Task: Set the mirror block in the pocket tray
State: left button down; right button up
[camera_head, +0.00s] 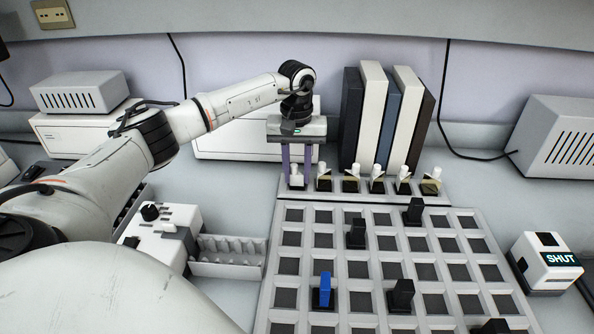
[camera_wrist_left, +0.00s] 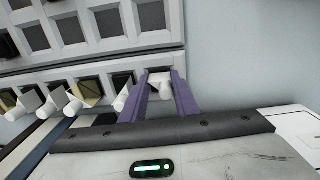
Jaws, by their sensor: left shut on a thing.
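My left gripper (camera_head: 297,180) reaches down over the left end of a narrow back rack. Its purple fingers are shut on a white-knobbed block (camera_head: 297,178), which I take to be the mirror block. In the left wrist view the block (camera_wrist_left: 160,82) shows between the fingertips (camera_wrist_left: 160,85), at the end of the row. It is at the rack, and I cannot tell whether it is still seated. The large grey pocket tray (camera_head: 262,300) with dark square pockets lies in front of the rack; it also shows in the left wrist view (camera_wrist_left: 65,55). My right gripper is out of view.
Several similar white-knobbed blocks (camera_head: 350,180) stand along the rack to the right. A blue block (camera_head: 324,290) and several black blocks (camera_head: 401,295) stand in the tray. Upright books (camera_head: 372,115) are behind. A small slotted holder (camera_head: 228,258) sits left; a "SHUT" box (camera_head: 548,262) sits right.

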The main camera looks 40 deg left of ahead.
pick_arm(q)
jog(key=shift+f, duration=0.15)
jog(key=c, duration=1.3)
grip_release()
jog(key=shift+o, duration=0.5)
jog(key=o, duration=0.3)
